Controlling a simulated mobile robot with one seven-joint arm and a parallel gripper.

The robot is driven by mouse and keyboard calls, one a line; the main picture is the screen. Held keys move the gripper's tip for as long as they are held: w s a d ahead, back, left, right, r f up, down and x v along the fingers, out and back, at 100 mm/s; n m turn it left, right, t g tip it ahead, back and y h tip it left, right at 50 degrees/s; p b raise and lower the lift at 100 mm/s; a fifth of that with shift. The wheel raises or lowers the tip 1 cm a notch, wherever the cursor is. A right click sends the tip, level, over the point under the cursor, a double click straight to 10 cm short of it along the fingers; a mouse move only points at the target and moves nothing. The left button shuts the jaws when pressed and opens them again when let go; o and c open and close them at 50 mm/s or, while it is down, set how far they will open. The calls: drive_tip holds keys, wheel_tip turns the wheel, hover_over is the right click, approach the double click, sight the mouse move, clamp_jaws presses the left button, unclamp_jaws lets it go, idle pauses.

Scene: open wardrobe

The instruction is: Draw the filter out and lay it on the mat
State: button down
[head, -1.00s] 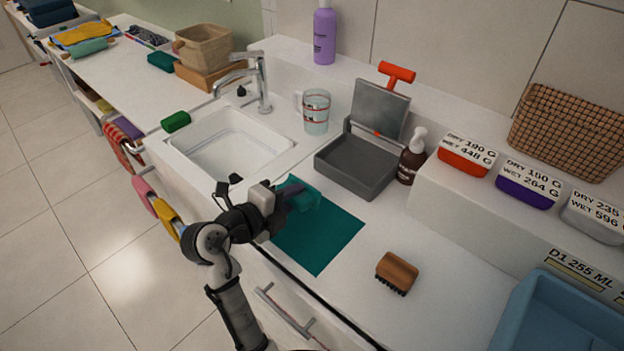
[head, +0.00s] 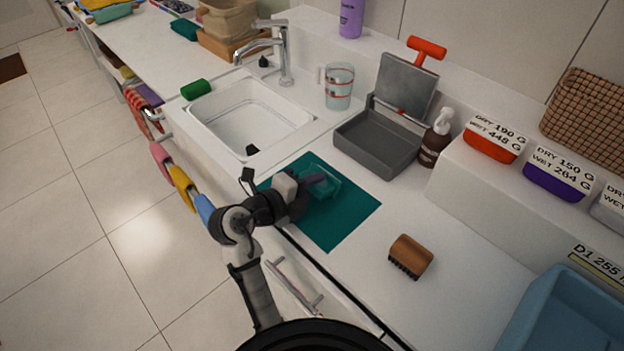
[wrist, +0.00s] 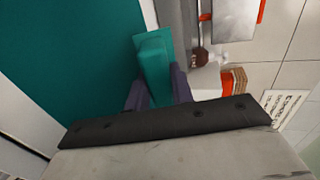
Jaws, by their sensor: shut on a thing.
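My gripper (head: 309,184) is shut on a teal block (head: 325,186), which appears to be the filter. Its dark purple fingers (wrist: 158,90) sit on both sides of the block in the wrist view (wrist: 154,58). The block is over the teal mat (head: 335,225), near its back part; the colours are alike, and I cannot tell whether it touches the mat. The mat lies flat on the white counter and fills the upper left of the wrist view (wrist: 60,60). The fingers hide part of the block.
A grey box with a raised lid (head: 376,143) stands behind the mat, beside a brown pump bottle (head: 434,140). The sink (head: 250,112) is at left. A wooden brush (head: 411,256) lies right of the mat, with bare counter between. A blue tub (head: 565,318) is at lower right.

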drive_tip(key=shift+f, duration=0.35)
drive_tip(key=c, duration=1.1)
unclamp_jaws()
drive_tip(key=shift+c, duration=0.2)
drive_tip(key=shift+o, duration=1.4)
drive_tip(key=shift+f, duration=0.1)
drive_tip(key=shift+s+f, duration=0.1)
drive_tip(key=shift+c, duration=0.4)
drive_tip(key=shift+o, duration=0.4)
wheel_tip(320, 180, up, 7)
drive_tip(key=s+a+p, duration=0.1)
drive_tip(key=s+a, duration=0.1)
drive_tip(key=shift+s+a+f+p, duration=0.15)
drive_tip(key=shift+s+a+p, duration=0.15)
drive_tip(key=shift+a+p, duration=0.05)
